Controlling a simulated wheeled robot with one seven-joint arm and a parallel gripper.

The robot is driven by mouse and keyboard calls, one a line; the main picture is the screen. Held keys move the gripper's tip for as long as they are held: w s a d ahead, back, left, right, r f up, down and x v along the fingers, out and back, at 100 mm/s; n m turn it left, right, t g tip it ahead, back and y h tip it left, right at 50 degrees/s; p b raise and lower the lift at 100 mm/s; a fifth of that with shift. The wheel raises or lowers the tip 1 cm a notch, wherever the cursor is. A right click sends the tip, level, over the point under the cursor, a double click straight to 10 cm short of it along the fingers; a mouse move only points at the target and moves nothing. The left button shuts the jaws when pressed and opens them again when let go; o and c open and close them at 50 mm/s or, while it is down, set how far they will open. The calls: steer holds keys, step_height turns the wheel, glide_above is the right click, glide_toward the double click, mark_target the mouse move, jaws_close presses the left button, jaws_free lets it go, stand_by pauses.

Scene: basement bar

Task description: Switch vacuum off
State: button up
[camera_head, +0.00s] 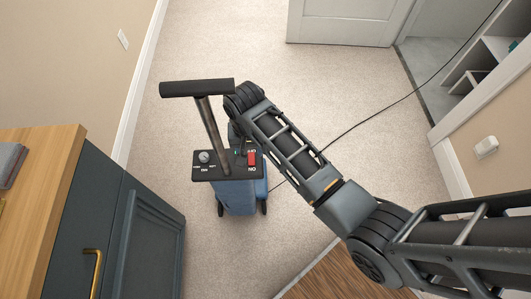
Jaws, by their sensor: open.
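The vacuum (236,194) is an upright blue machine on small black wheels, standing on the carpet at centre left. Its black top panel (217,173) carries a red switch (252,158) at the right and a grey knob (204,157) at the left. Labels sit around both, with ON lettering upside down below the red switch. A dark post rises from the panel to a black handle (197,88). My gripper (237,147) points down beside the post, close to the left of the red switch. It is open, its fingers mostly hidden; contact cannot be told.
A blue cabinet with a wooden top (42,160) stands at the left. A black cord (355,126) runs over the carpet to the upper right. A white door (345,22) and shelf unit (490,60) are at the back. Carpet beyond the vacuum is clear.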

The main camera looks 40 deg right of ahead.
mark_target(252, 163)
steer(key=shift+d+f, duration=0.15)
steer(key=shift+f, duration=0.25)
step_height(252, 163, down, 7)
steer(key=shift+r, duration=0.1)
jaws_close()
stand_by(0.4)
